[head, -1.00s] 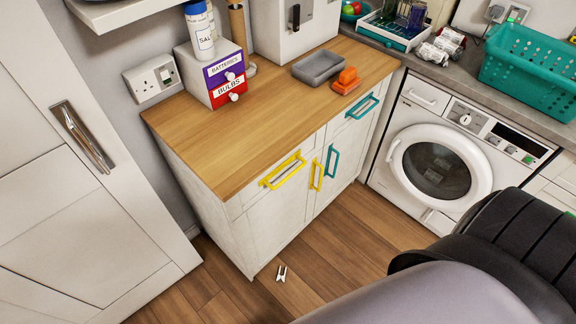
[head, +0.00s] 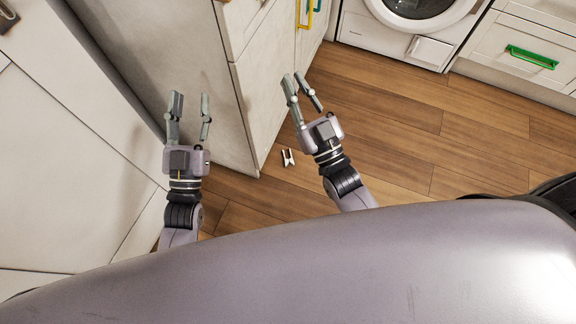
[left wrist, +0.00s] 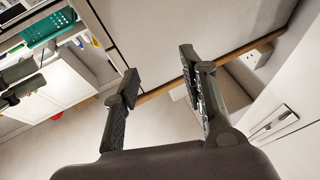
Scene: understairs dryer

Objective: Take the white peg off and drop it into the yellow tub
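A small white peg (head: 288,158) lies on the wooden floor in the head view, by the foot of the white cabinet and just left of my right gripper. Nothing holds it. My left gripper (head: 190,98) is raised in front of the cabinet's side, fingers apart with nothing between them. In the left wrist view its two dark fingers (left wrist: 160,68) are also spread and empty. My right gripper (head: 296,82) is over the floor near the cabinet front, fingers apart and empty. I do not see a yellow tub in the current views.
The white cabinet (head: 215,90) stands close to both grippers, and a white door (head: 70,170) is at the left. The washing machine (head: 410,30) and a drawer with a green handle (head: 532,57) are at the back. The wooden floor (head: 420,140) to the right is clear.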

